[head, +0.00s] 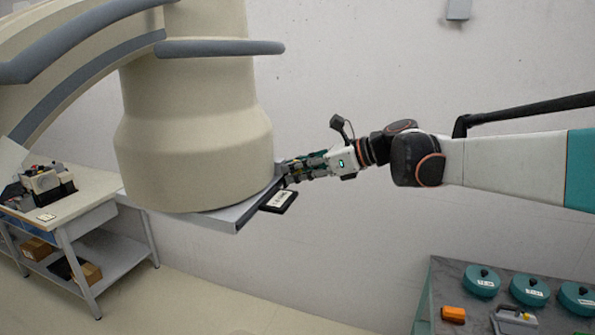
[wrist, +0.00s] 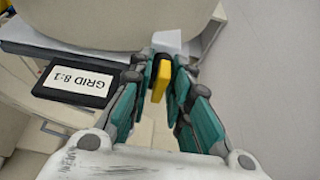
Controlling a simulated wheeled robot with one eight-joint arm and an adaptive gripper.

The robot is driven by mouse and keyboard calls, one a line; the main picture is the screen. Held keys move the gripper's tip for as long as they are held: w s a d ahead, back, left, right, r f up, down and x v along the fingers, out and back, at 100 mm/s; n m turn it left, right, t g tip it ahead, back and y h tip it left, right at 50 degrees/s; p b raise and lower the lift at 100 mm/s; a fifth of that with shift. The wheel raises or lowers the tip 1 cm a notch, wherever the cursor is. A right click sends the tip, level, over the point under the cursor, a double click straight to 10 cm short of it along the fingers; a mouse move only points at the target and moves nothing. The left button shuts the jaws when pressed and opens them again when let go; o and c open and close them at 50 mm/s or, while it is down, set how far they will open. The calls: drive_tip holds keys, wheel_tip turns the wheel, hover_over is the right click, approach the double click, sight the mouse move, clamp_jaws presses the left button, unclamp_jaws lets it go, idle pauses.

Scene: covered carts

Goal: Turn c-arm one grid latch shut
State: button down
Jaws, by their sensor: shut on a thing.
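The c-arm (head: 195,130) is a large beige cylinder hanging from a curved arm, with a flat grey tray (head: 228,216) under it. My gripper (head: 287,174) is at the right edge of this tray. In the wrist view my gripper (wrist: 164,72) has its teal fingers closed around a small yellow latch (wrist: 160,82) with a dark base. The latch is hidden behind the fingers in the head view.
A white workbench (head: 75,210) with a device and boxes stands at the left. At the lower right a cart (head: 455,275) holds several teal round containers (head: 481,281) and an orange block (head: 453,314). A plain wall is behind my arm, and open floor lies between bench and cart.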

idle(0.3)
drive_tip(key=c, duration=1.7)
unclamp_jaws()
drive_tip(key=shift+d, duration=0.1)
drive_tip(key=v, duration=1.2)
